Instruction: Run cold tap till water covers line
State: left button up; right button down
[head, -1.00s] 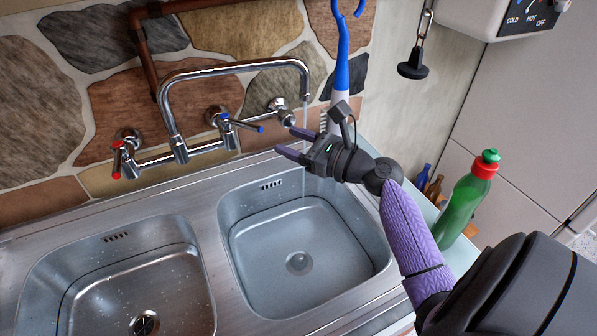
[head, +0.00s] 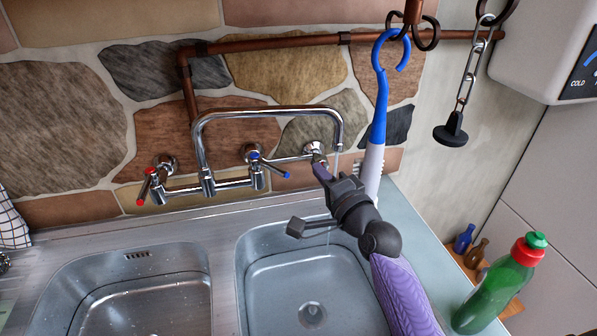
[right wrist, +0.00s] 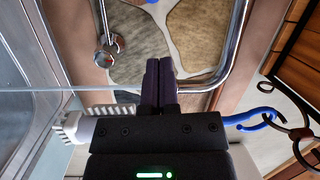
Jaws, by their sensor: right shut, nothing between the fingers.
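The chrome tap (head: 207,180) is on the stone wall, with a red-tipped lever (head: 147,187) at left and the blue-tipped cold lever (head: 268,166) at right. A thin stream of water (head: 336,163) falls from the spout, partly behind my right gripper, into the right basin (head: 243,272). My left gripper is out of view.
A blue and white brush (head: 376,125) hangs from a hook behind my right gripper. A chain with a black plug (head: 452,131) hangs further right. A green bottle (head: 497,295) stands on the right ledge. The left basin (head: 65,282) is clear of my gripper.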

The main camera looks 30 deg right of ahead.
aim_at(269, 168)
jog(key=w+a, duration=0.3)
jog(key=shift+w+a+f, duration=0.3)
dwell(0.3)
